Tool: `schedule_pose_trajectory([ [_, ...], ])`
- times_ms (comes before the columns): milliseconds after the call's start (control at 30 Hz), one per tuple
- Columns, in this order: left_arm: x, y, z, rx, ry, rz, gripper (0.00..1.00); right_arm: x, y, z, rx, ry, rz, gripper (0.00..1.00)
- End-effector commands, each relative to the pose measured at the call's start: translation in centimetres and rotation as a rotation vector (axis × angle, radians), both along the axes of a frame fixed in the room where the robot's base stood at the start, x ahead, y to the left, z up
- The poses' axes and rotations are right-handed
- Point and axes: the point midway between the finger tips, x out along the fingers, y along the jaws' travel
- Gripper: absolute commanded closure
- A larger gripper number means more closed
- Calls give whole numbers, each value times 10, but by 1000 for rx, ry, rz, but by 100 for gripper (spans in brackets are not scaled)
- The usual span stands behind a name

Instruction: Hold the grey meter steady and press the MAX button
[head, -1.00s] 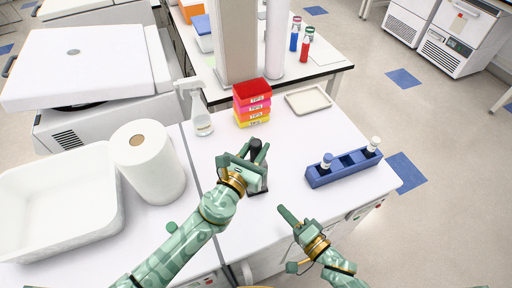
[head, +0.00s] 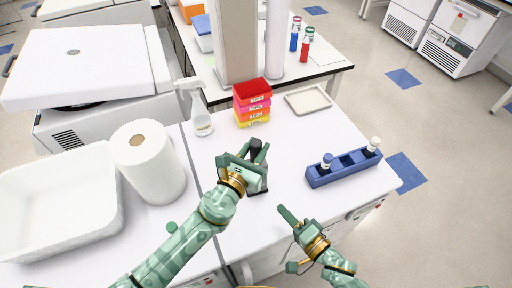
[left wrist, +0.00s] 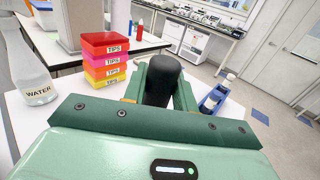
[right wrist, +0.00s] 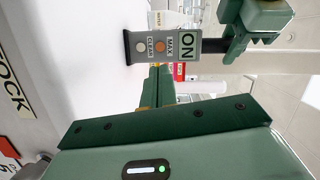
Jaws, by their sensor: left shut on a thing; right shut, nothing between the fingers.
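The grey meter stands upright on the white bench. Its black top (head: 256,145) shows in the head view and also in the left wrist view (left wrist: 163,80). My left gripper (head: 256,153) is shut on the meter's upper part. In the right wrist view the meter's grey panel (right wrist: 185,46) appears sideways, with an ON label, an orange MAX button (right wrist: 160,47) and a paler CLEAR button (right wrist: 140,47). My right gripper (head: 283,210) is shut and empty, in front of the meter and below it in the head view. Its fingertips point toward the panel; contact cannot be told.
Stacked tips boxes (head: 252,102), a spray bottle (head: 202,122) and a tray (head: 308,100) stand behind the meter. A blue rack (head: 344,168) with bottles is on the right. A paper roll (head: 148,165) and white tub (head: 60,210) are left. Bench between meter and rack is clear.

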Motion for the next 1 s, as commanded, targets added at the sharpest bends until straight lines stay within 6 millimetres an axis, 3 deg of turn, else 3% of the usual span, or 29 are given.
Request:
schedule_pose_trajectory([
  [800, 0, 0, -1, 0, 1, 0, 100, 1, 0, 0, 0, -1, 0, 100],
  [933, 0, 0, -1, 0, 1, 0, 100, 14, -6, 8, -30, -40, 27, 100],
  [1000, 0, 0, -1, 0, 1, 0, 100, 17, 4, 20, -151, -137, 154, 100],
])
